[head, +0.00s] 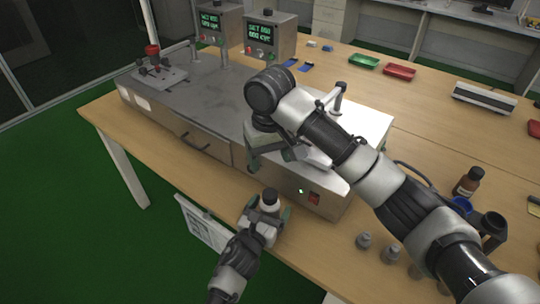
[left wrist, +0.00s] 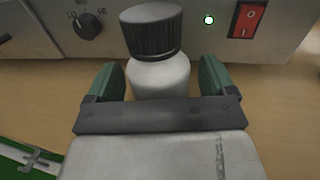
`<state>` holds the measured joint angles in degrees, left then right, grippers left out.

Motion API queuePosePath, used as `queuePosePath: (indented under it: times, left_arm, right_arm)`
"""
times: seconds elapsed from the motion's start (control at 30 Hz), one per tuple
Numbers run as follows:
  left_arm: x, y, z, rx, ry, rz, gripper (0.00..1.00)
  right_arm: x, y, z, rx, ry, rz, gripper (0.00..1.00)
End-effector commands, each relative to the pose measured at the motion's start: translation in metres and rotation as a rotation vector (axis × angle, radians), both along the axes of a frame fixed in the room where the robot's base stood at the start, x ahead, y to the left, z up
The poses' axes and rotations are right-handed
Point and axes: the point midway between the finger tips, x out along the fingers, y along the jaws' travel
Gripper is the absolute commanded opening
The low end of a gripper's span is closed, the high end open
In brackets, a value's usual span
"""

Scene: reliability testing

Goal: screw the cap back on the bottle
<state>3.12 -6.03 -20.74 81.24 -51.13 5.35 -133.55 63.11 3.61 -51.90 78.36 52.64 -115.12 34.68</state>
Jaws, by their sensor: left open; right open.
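A white bottle (left wrist: 160,76) stands upright by the front of the bench device, with a ribbed black cap (left wrist: 151,32) on its top. I cannot tell how tightly the cap sits. In the head view the bottle (head: 268,205) and its dark cap (head: 270,193) show at the tip of my left arm. My left gripper (head: 264,216) is open, its green fingers on either side of the bottle with narrow gaps. My right gripper (head: 270,161) is open and empty over the device's near part, above and behind the bottle, partly hidden by its own wrist.
The long grey device (head: 180,115) fills the table's left, with a red switch (head: 314,199) on its front. A brown bottle (head: 468,182), a blue ring (head: 462,204) and several grey weights (head: 364,240) are at right. Red (head: 399,71) and green (head: 363,61) trays lie farther back.

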Motion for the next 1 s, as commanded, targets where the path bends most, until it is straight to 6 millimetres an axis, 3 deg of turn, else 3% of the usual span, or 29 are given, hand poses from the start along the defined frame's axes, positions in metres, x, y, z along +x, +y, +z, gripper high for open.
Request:
queuePosePath:
  times: [0.17,0.63,1.0]
  left_arm:
    - [-0.008,0.004,-0.001,0.001,0.0,0.0,0.85]
    - [-0.085,0.04,-0.002,0.001,0.002,0.0,0.85]
    - [-0.098,0.046,0.0,0.0,0.0,0.0,0.85]
  right_arm:
    - [0.0,0.0,0.0,0.0,0.0,0.0,0.68]
    - [0.0,0.0,-0.006,0.0,0.0,0.0,0.68]
    - [0.0,0.0,-0.007,0.0,0.0,0.0,0.68]
